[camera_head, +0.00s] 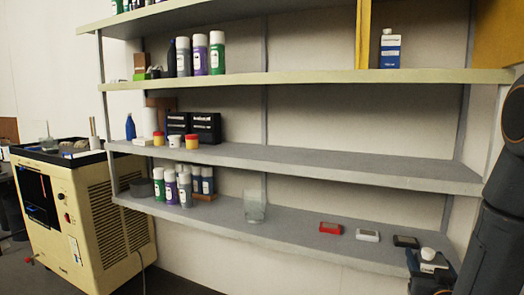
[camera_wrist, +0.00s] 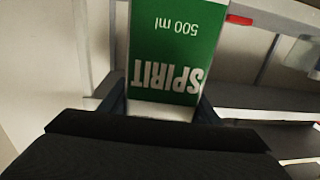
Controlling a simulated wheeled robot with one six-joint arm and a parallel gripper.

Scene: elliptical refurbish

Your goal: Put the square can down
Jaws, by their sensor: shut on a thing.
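The square can (camera_wrist: 165,45) fills the top middle of the wrist view. It is green with a white lower band and shows the upside-down words "SPIRIT" and "500 ml". My gripper (camera_wrist: 160,108) is shut on it, one dark finger at each side. In the head view my gripper (camera_head: 430,280) is at the lower right, in front of the right end of the lower shelf. A white cap (camera_head: 428,254) shows there, probably the held can's; most of the can is hidden. I cannot tell whether the can touches anything.
The lower shelf (camera_head: 290,236) holds a red box (camera_head: 330,228), a white box (camera_head: 367,235), a dark box (camera_head: 405,241) and a clear glass (camera_head: 255,207). Spray cans stand at its left. The middle shelf (camera_head: 350,168) is bare at right. A blue-white can (camera_head: 390,48) stands on the upper shelf.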

